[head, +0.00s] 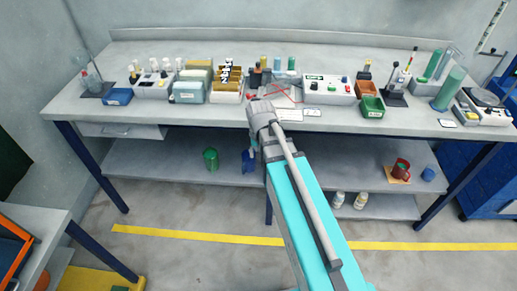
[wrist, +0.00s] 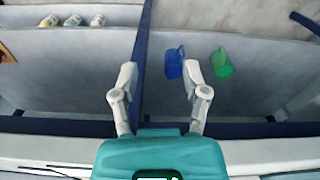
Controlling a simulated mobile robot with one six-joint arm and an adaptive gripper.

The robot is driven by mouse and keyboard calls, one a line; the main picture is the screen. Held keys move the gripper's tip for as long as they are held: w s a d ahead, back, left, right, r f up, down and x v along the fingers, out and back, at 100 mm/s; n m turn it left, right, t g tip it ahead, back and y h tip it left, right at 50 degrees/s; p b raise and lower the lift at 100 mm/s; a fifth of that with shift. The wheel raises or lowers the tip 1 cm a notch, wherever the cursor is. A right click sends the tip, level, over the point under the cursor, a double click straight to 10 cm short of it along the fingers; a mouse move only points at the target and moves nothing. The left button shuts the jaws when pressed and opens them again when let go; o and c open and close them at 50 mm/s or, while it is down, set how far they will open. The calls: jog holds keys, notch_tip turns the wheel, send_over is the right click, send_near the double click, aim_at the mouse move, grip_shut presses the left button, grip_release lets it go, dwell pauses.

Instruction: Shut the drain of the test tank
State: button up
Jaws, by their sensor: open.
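I cannot make out for certain which thing is the test tank, and no drain or its handle can be told apart at this size. A pale teal-fronted box (head: 187,93) stands on the bench left of my arm. A white control box (head: 328,89) with buttons stands right of it. My gripper (wrist: 160,78) is open and empty, its two fingers apart. In the head view it is largely hidden by my own wrist at the bench's front edge. In the wrist view it points toward the lower shelf, with a blue jug (wrist: 174,63) behind the right fingertip.
The bench (head: 205,116) carries several boxes, bottles and racks along its back. On the lower shelf (head: 150,160) stand a green jug (head: 211,159), a red mug (head: 400,170) and two pale bottles (head: 360,201). A second table (head: 40,225) is at the left. The bench's front strip is mostly clear.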

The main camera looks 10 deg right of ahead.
jog(key=s+f+n+b, duration=0.2)
jog(key=s+f+b, duration=0.3)
jog(key=f+b, duration=0.1)
jog(key=shift+s+f, duration=0.35)
jog(key=shift+f, duration=0.1)
jog(key=shift+d, duration=0.1)
jog(key=shift+s, duration=0.6)
jog(key=shift+s, duration=0.1)
